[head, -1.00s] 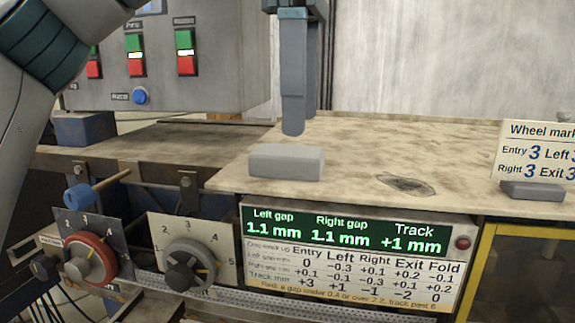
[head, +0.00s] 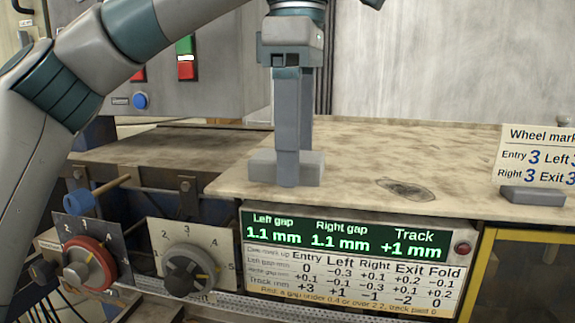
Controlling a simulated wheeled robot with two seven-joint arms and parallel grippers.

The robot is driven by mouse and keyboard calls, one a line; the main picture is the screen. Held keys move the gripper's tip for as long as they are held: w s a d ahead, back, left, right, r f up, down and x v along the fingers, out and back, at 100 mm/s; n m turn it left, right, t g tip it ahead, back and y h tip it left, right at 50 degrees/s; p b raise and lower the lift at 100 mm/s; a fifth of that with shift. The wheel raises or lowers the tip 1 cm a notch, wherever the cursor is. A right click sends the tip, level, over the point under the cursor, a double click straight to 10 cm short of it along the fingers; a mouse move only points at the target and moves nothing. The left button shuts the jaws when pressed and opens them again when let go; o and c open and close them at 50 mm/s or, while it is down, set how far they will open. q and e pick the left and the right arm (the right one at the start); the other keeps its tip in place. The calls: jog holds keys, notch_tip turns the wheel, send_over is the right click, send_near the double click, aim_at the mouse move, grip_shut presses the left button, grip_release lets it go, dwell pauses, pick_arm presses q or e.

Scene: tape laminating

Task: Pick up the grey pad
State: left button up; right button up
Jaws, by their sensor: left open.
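The grey pad (head: 262,167) is a small flat block lying on the pale worn tabletop (head: 350,160), near its front left corner. My left gripper (head: 289,178) points straight down at the pad from above. Its near finger covers the middle-right part of the pad, and the pad shows on both sides of it. The jaws are open, with the fingertips down at the pad's level. The far finger is mostly hidden, so I cannot tell whether either finger touches the pad. My right gripper is not in view.
A wheel mark card (head: 540,155) stands in a grey holder (head: 532,195) at the right. Below the table edge are a green gap display (head: 345,235), a red dial (head: 88,263) and a grey dial (head: 188,270). A button box (head: 225,80) stands behind. The tabletop's middle is clear.

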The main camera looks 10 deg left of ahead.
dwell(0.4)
pick_arm(q)
jog(key=c, duration=1.2)
jog(key=shift+r, duration=0.1)
jog(key=shift+r, duration=0.75)
notch_tip(320, 180, up, 2)
jog(key=shift+r, duration=0.1)
jog(key=shift+s+d+r+b, duration=0.1)
jog(key=shift+s+d+r, duration=1.1)
jog(key=shift+s+d, duration=0.2)
jog(key=shift+s+d+r+b, duration=0.15)
jog(key=shift+s+d+r, duration=1)
jog(key=shift+s+d, duration=0.25)
jog(key=shift+s+d+r+b, duration=0.1)
jog(key=shift+s+d+r, duration=1.15)
jog(key=shift+d, duration=0.25)
jog(key=shift+s+f, duration=0.1)
